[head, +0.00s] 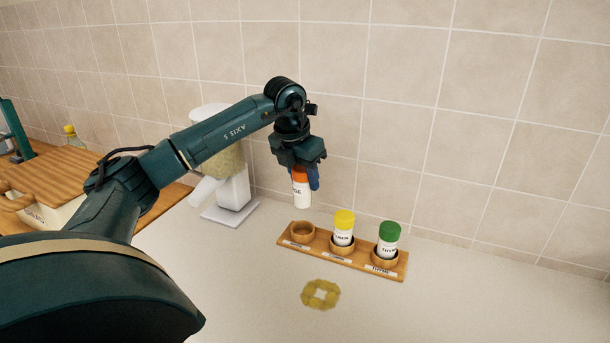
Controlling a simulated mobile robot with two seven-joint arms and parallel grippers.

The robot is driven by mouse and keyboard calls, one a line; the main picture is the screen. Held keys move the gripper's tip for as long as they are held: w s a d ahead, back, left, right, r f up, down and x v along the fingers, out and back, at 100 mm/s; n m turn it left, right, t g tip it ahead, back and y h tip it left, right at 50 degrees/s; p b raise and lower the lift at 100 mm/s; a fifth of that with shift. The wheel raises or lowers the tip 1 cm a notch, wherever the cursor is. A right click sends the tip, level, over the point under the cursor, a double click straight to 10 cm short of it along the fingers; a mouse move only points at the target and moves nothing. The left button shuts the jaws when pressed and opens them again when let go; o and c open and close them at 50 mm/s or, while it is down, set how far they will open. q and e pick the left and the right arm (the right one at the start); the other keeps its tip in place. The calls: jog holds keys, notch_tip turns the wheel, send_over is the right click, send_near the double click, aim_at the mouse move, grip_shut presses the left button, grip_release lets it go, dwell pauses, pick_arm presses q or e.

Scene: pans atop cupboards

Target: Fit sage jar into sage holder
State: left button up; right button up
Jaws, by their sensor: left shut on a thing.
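My left gripper (301,174) is shut on the sage jar (301,192), a white jar with an orange lid and a label partly reading "GE". The jar hangs upright in the air, above and slightly behind the wooden rack (320,257). The sage holder (302,230) is the empty round wooden cup at the rack's left end; its small label is too small to read. A jar with a yellow lid (344,226) sits in the middle cup. A jar with a green lid (389,238) sits in the right cup. My right gripper is not in view.
A white appliance (234,190) stands behind my left arm. A tiled wall rises behind. The counter right of the rack is clear.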

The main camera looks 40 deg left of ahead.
aim_at(304, 205)
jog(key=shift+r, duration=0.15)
pick_arm(q)
jog(key=shift+f+b, duration=0.3)
jog(key=shift+f, duration=0.3)
notch_tip(304, 205, down, 2)
jog(key=shift+f+b, duration=0.2)
jog(key=shift+b, duration=0.6)
notch_tip(304, 205, down, 2)
jog(key=shift+b, duration=0.6)
jog(key=shift+f, duration=0.15)
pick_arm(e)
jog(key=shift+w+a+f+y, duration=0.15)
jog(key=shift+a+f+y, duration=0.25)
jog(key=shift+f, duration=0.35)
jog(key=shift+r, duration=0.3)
pick_arm(q)
jog(key=shift+p, duration=0.3)
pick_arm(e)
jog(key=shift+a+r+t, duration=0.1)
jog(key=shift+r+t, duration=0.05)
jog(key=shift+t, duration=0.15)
